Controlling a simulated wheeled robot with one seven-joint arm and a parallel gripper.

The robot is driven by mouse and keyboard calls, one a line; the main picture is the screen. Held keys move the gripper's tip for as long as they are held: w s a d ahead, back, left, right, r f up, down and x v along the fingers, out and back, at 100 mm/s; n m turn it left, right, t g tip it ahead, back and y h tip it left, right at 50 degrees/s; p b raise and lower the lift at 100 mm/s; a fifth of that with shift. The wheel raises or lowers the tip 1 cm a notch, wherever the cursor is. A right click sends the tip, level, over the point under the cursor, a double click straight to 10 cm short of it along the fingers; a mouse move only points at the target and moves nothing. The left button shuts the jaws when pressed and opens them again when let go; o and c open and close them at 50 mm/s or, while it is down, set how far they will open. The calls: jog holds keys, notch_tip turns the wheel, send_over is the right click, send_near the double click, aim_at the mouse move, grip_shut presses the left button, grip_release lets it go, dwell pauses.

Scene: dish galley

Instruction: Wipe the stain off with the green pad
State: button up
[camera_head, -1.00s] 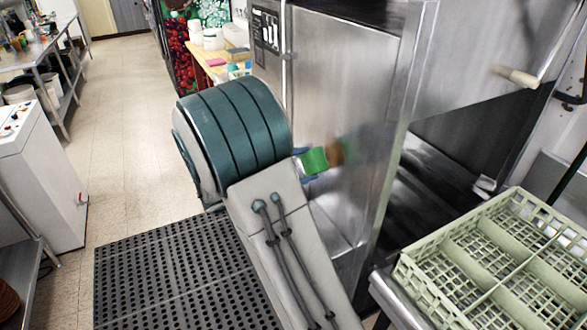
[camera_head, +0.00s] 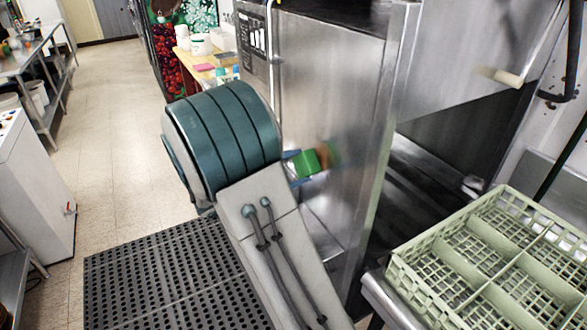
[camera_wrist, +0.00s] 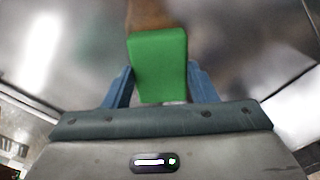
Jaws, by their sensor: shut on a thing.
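The green pad (camera_head: 306,162) is held in my gripper (camera_head: 297,168) against or very near the steel side panel of the machine (camera_head: 335,110). In the wrist view the green pad (camera_wrist: 158,66) sits between the two blue fingers of my gripper (camera_wrist: 160,88), which are shut on it. A brown stain (camera_wrist: 150,14) shows on the steel just beyond the pad's far edge. In the head view the stain (camera_head: 323,155) shows only as a small brown patch right of the pad; the rest is hidden. I cannot tell whether pad and steel touch.
A pale green dish rack (camera_head: 395,262) stands at the lower right. A black perforated floor mat (camera_head: 165,275) lies beside my arm. A wooden table (camera_head: 203,62) with tubs and a pink item stands behind. A white cabinet (camera_head: 35,190) is at the left; the floor between is open.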

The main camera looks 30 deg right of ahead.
aim_at(301, 155)
jog(key=shift+d, duration=0.7)
jog(key=shift+s+d, duration=0.15)
jog(key=shift+s, duration=3.8)
jog(key=shift+r+p, duration=0.5)
jog(key=shift+r, duration=0.4)
jog(key=shift+w, duration=4)
jog(key=shift+r+p, duration=0.65)
jog(key=shift+r, duration=0.15)
jog(key=shift+s+f+b, duration=0.1)
jog(key=shift+s+b, duration=0.2)
jog(key=shift+s, duration=3.75)
jog(key=a, duration=0.6)
